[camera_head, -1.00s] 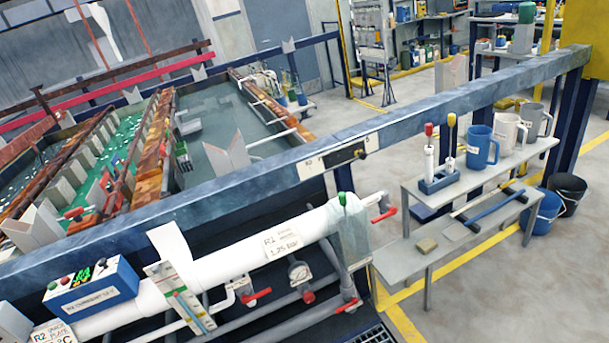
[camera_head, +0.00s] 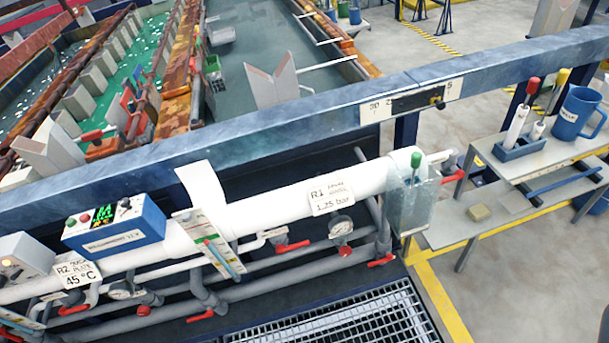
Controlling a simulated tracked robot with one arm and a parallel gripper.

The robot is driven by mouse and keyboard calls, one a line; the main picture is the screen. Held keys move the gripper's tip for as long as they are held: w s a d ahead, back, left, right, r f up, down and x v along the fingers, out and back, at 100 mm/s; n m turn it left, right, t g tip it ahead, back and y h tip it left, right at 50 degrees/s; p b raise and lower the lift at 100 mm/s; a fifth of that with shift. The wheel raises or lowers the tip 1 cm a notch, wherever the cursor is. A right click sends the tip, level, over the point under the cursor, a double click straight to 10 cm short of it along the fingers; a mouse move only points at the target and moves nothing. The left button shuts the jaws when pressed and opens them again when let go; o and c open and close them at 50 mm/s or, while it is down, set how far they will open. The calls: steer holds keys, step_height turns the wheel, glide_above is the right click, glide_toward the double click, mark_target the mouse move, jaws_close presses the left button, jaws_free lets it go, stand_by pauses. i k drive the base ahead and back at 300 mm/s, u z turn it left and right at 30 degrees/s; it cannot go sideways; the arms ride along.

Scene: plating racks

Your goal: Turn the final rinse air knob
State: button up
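A white pipe (camera_head: 270,210) runs along the blue rail, with a label (camera_head: 331,197) on it that reads "R1" and "1.25 bar"; its smaller words are blurred. A green knob (camera_head: 415,160) stands on top of a clear housing (camera_head: 408,203) at the pipe's right end. A red lever (camera_head: 454,176) sticks out to the right of it. A round gauge (camera_head: 341,227) hangs below the label. More red handles (camera_head: 292,246) sit on the lower pipes. I cannot tell which of these is the final rinse air knob. My gripper is not in view.
The blue rail (camera_head: 270,127) crosses in front of the tanks. Grating (camera_head: 350,320) and open floor lie below.

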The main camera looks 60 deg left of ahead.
mark_target(345, 250)
steer(key=u, duration=1.35)
steer(key=k, duration=0.55)
steer(key=u, duration=0.1)
steer(key=i, duration=0.6)
steer(key=z, duration=0.1)
